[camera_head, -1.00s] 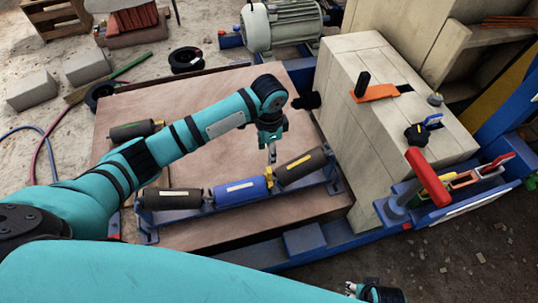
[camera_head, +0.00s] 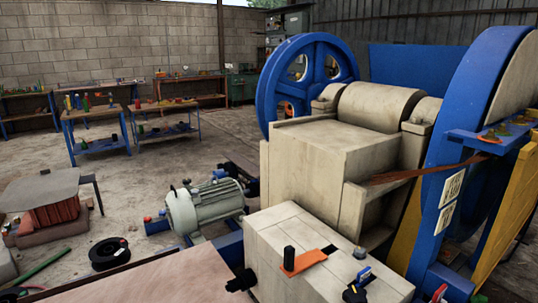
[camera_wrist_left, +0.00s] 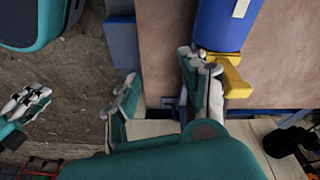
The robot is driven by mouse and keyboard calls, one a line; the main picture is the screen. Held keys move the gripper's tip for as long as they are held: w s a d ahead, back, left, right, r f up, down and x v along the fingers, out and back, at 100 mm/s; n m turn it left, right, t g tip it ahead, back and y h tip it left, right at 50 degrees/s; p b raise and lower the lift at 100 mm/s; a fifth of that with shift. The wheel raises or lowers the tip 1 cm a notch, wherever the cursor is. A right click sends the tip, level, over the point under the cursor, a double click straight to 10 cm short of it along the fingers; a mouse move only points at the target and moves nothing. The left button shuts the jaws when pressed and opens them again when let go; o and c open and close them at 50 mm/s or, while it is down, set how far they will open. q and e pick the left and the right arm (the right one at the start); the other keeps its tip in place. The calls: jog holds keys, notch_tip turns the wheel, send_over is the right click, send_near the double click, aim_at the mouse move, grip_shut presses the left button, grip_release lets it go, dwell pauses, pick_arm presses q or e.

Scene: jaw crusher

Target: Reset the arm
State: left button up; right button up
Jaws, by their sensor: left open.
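My left gripper (camera_wrist_left: 162,76) shows in the left wrist view with its two fingers apart. No object is visible between them. It is above the edge of the brown board (camera_wrist_left: 164,40). One finger overlaps the view near a blue roller (camera_wrist_left: 220,24) and its yellow bracket (camera_wrist_left: 232,74); I cannot tell whether it touches them. My right gripper (camera_wrist_left: 25,102) is at the left edge of the left wrist view, apart from the left one; its jaw state is unclear. Neither arm shows in the head view, where the board (camera_head: 150,283) is partly cut off.
The jaw crusher body (camera_head: 310,165), with its blue flywheel (camera_head: 268,92), fills the right and middle. A motor (camera_head: 205,208) stands beside it. Workbenches (camera_head: 95,112) line the back; floor there is open.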

pick_arm(q)
jog(key=s+a+f+n+y+p, duration=0.1)
jog(key=s+a+f+n+p, duration=0.2)
jog(key=s, duration=0.5)
jog(key=s+a+f+n+p, duration=0.1)
jog(key=s+a+f+p, duration=0.1)
jog(key=s+a+f, duration=0.35)
jog(key=s+a+f+n+y+p, duration=0.1)
jog(key=s+a+f+p, duration=0.15)
jog(key=s+f, duration=0.45)
jog(key=s+a+r+p, duration=0.1)
jog(key=s+p, duration=0.8)
jog(key=s, duration=0.6)
jog(key=shift+s+a+r+g+p, duration=0.15)
jog(key=shift+a+r+g+p, duration=0.1)
jog(key=shift+g+p, duration=0.1)
jog(key=shift+c, duration=0.3)
pick_arm(e)
jog(key=s+d+f, duration=0.1)
jog(key=s+f, duration=0.1)
jog(key=s, duration=0.7)
jog(key=s+d+f+g, duration=0.1)
jog(key=s+d, duration=0.1)
jog(key=s, duration=0.7)
jog(key=shift+s+f+g, duration=0.25)
jog(key=shift+f+g, duration=0.05)
jog(key=shift+f, duration=0.1)
